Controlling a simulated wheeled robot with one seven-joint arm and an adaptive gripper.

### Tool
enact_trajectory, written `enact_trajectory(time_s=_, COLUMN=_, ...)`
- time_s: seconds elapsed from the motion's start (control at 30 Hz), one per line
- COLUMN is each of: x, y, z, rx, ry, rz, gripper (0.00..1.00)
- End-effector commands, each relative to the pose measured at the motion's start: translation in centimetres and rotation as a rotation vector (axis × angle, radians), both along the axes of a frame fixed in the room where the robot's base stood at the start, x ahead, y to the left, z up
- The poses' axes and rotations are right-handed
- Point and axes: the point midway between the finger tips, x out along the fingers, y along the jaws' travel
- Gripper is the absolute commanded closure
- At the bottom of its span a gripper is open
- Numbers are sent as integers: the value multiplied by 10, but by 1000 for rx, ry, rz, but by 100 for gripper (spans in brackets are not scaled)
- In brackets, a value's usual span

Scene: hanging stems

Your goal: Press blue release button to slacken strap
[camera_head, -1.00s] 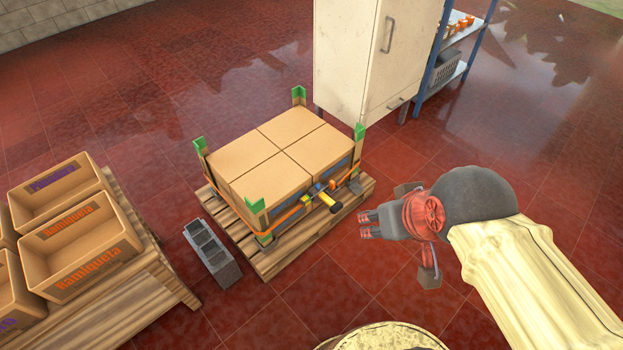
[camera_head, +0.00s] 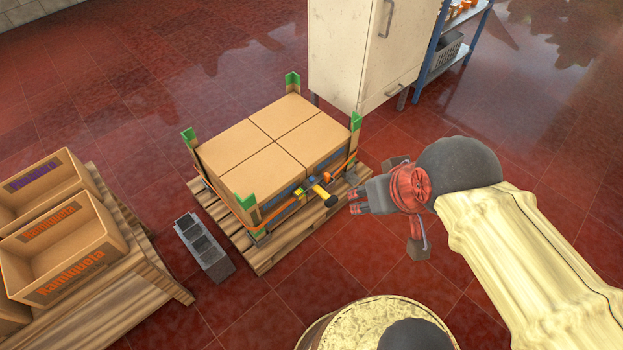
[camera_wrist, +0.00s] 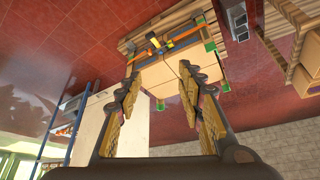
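An orange strap (camera_head: 238,214) runs around a block of cardboard boxes (camera_head: 270,140) on a wooden pallet (camera_head: 285,250). Its ratchet, with a yellow handle with a dark end (camera_head: 322,193), sits on the boxes' near right side. It also shows in the wrist view (camera_wrist: 154,43), where the picture is turned over. A small blue patch (camera_head: 311,181) lies by the handle; I cannot tell whether it is the release button. My gripper (camera_head: 354,202) is just right of the handle in the head view, apart from it in the picture. In the wrist view its fingers (camera_wrist: 160,84) are spread and empty.
Green corner posts (camera_head: 355,122) stand at the boxes' corners. A grey block (camera_head: 203,248) lies left of the pallet. Open crates (camera_head: 65,240) are on another pallet at left. A white cabinet (camera_head: 345,50) and blue shelf (camera_head: 432,62) stand behind. Red floor is clear at right.

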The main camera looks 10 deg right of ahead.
Motion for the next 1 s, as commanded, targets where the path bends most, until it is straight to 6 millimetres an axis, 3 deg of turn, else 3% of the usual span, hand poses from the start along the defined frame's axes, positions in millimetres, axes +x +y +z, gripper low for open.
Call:
enact_trajectory(time_s=0.63, x=0, y=0, z=0, rx=0, ry=0, rz=0, gripper=100)
enact_trajectory(time_s=1.0, x=0, y=0, z=0, rx=0, ry=0, rz=0, gripper=100)
